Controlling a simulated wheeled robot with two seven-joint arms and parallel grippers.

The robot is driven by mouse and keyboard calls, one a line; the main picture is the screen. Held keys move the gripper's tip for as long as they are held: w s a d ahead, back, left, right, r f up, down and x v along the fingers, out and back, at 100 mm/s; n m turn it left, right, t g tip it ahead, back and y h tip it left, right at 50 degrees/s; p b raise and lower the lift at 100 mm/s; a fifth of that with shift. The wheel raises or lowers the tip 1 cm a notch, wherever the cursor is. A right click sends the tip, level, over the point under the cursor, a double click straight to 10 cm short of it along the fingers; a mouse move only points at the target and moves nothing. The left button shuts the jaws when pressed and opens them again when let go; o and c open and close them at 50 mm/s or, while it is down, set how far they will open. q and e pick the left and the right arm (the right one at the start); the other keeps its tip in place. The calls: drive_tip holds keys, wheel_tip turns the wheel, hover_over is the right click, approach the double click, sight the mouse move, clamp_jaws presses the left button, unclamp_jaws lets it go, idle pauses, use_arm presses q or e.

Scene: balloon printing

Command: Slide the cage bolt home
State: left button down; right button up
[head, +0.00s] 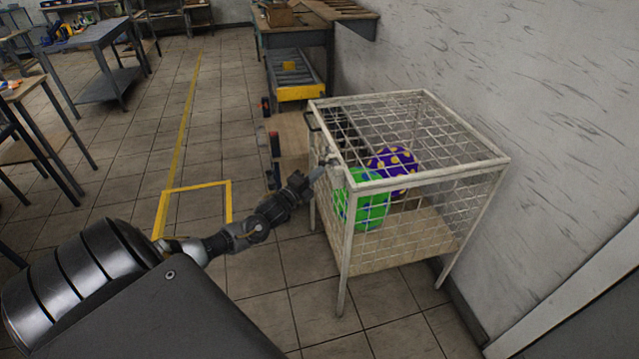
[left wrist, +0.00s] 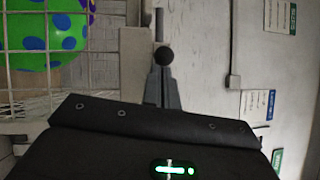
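The wire cage (head: 408,181) stands on legs against the right wall in the head view, with a green ball with blue spots (head: 368,203) and a purple ball with yellow spots (head: 392,165) inside. My left gripper (head: 318,172) reaches the cage's left side, near the upper front corner. In the left wrist view, its fingers (left wrist: 163,84) are close together, with their tips at a dark round knob (left wrist: 164,55). A thin bar, seemingly the cage bolt (left wrist: 160,24), shows beyond the knob beside a pale frame plate. Whether the fingers pinch the knob or only touch it is unclear. My right gripper is not in view.
A grey workbench (head: 295,36) stands behind the cage along the wall. Other tables (head: 95,40) stand at the far left. A yellow floor line (head: 186,120) runs across the tiles. The tiled floor left of the cage is mostly clear.

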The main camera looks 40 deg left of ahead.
use_arm(q)
drive_tip(key=shift+a+r, duration=0.1)
drive_tip(key=shift+r, duration=0.05)
drive_tip(key=shift+d, duration=0.2)
drive_tip(key=s+d+f, duration=0.2)
drive_tip(key=s, duration=1)
drive_tip(key=shift+s+d+f+b, duration=0.15)
drive_tip(key=shift+s+f+b, duration=0.05)
drive_tip(key=shift+s+b, duration=0.25)
drive_tip(key=shift+w, duration=0.1)
